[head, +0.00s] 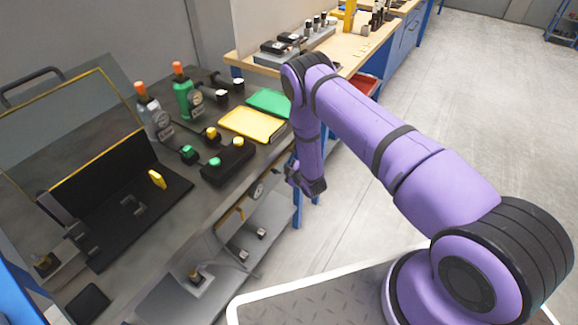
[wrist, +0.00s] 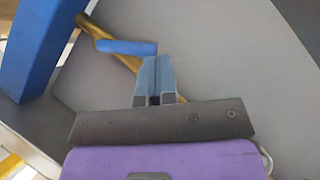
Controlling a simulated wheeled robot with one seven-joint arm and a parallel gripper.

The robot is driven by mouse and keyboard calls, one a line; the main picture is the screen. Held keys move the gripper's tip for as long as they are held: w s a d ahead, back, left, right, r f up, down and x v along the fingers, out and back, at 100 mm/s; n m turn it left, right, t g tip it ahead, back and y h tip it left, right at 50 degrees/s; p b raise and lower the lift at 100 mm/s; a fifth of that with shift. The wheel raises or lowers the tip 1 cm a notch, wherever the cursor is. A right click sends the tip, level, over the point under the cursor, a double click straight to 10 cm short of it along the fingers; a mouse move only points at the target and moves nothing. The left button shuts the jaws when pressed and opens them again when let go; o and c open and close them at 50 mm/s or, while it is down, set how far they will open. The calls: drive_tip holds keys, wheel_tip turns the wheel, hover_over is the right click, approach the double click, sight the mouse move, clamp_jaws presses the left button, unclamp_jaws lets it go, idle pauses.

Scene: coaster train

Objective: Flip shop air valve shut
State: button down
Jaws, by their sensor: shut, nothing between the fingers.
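In the wrist view, a brass pipe (wrist: 104,33) runs diagonally, and a blue valve lever (wrist: 125,47) lies across it at an angle, its free end to the right. My gripper (wrist: 158,60) is shut and empty. Its fingertips are just below the right end of the lever; I cannot tell whether they touch it. In the head view my gripper (head: 293,177) hangs beside the front edge of the dark bench, low near a blue leg. The lever cannot be made out in that view.
The dark bench (head: 215,195) holds a yellow tray (head: 252,124), a green tray (head: 270,102) and bottles with orange tops. A grey shelf (head: 190,285) lies below. A blue post (wrist: 35,45) stands left of the lever. Open floor (head: 480,90) lies right.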

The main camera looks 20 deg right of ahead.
drive_tip(key=w+d+f+n+t+h, duration=0.1)
drive_tip(key=w+d+f+n+t, duration=0.1)
drive_tip(key=d+f+n+t, duration=0.1)
drive_tip(key=shift+w+f+n, duration=0.4)
drive_tip(key=shift+f+n, duration=0.2)
drive_tip(key=shift+f, duration=0.25)
drive_tip(key=shift+w+d, duration=0.1)
drive_tip(key=shift+d, duration=0.05)
idle(0.5)
